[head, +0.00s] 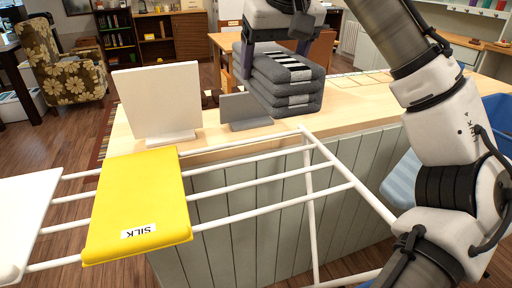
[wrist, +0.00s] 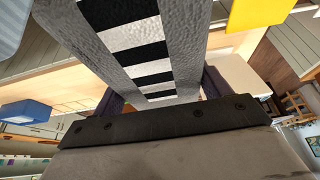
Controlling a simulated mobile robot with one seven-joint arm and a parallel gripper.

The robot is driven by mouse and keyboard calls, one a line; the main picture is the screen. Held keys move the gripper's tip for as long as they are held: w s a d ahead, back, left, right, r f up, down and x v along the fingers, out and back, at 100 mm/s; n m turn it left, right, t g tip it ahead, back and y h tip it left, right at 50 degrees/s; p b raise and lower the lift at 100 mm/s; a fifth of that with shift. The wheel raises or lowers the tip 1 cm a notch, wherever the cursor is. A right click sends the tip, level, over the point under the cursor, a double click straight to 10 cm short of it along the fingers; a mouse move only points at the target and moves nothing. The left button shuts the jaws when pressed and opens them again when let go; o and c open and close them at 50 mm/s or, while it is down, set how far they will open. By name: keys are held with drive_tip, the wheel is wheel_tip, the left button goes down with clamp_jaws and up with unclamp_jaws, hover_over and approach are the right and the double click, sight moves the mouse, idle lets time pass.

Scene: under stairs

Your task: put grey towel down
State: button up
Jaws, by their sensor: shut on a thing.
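The grey towel (head: 287,92) is a thick folded bundle with a black-and-white striped band. It is at the counter's back middle in the head view. My gripper (head: 281,56) reaches down from above, with its dark fingers at either side of the towel's upper part, and is shut on it. In the wrist view the towel (wrist: 183,35) fills the upper middle, between the fingers. Its underside is at or just above the wooden counter (head: 350,105); I cannot tell whether it touches.
A white panel (head: 160,98) and a smaller grey panel (head: 245,110) stand on the counter left of the towel. A white drying rack (head: 270,178) in front carries a yellow cloth (head: 138,205) marked SILK and a white cloth (head: 22,222). Bare counter lies right of the towel.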

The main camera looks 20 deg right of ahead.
sight(284, 102)
wheel_tip(284, 102, down, 17)
drive_tip(key=shift+r, duration=0.15)
drive_tip(key=shift+w, duration=0.1)
drive_tip(key=o, duration=1.4)
drive_tip(key=v, duration=1.2)
drive_tip(key=shift+b, duration=0.35)
